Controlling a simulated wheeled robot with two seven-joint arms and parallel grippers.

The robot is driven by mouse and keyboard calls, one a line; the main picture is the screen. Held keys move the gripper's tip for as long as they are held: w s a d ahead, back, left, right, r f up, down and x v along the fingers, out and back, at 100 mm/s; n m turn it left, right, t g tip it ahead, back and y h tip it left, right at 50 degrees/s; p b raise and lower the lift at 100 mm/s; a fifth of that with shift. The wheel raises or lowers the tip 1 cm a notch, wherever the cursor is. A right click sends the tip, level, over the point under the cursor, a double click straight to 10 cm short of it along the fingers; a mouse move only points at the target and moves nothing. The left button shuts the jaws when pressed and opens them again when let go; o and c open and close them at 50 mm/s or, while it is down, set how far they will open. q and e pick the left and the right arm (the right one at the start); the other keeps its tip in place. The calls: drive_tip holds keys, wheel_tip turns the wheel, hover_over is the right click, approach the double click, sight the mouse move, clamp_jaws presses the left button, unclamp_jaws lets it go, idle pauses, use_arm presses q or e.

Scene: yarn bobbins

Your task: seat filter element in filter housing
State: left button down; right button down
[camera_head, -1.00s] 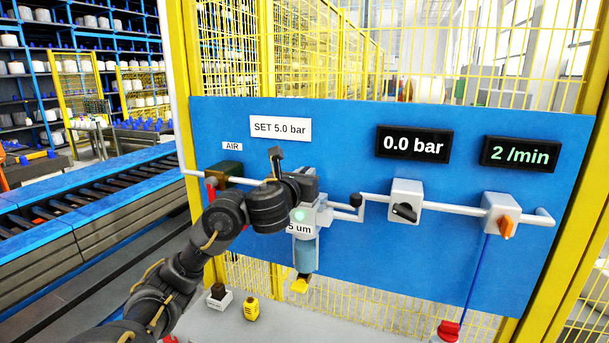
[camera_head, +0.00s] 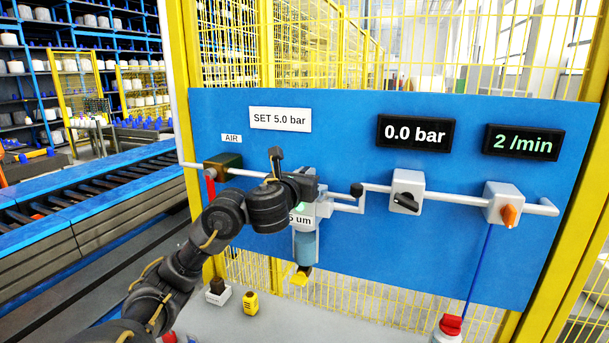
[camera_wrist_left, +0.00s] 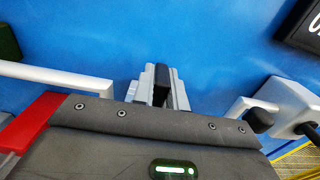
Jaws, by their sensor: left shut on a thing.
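The filter housing hangs on the pipe of the blue panel, with a "5 um" label and a blue-grey bowl (camera_head: 304,247) below. Its upper part is largely hidden behind my left gripper (camera_head: 307,184), which is at the housing's top in the head view. In the left wrist view the grey fingers (camera_wrist_left: 160,86) show in front of the panel with a dark piece between them. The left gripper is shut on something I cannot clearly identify. I cannot make out the filter element separately. My right gripper is not in view.
A black valve knob (camera_head: 356,189), a grey box with a dark knob (camera_head: 407,193) and one with an orange knob (camera_head: 509,215) sit along the pipe. A white block (camera_head: 217,293) and a yellow piece (camera_head: 250,303) stand on the grey table (camera_head: 330,318).

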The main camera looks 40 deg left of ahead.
use_arm(q)
drive_tip(key=shift+f+b, duration=0.6)
drive_tip(key=shift+f, duration=0.1)
drive_tip(key=shift+r, duration=0.15)
drive_tip(key=shift+r+p, duration=3.1)
drive_tip(key=shift+p, duration=0.05)
drive_tip(key=shift+f+b, duration=3.25)
drive_tip(key=shift+b, duration=0.05)
drive_tip(key=c, duration=1.3)
unclamp_jaws()
drive_tip(key=shift+c, duration=0.2)
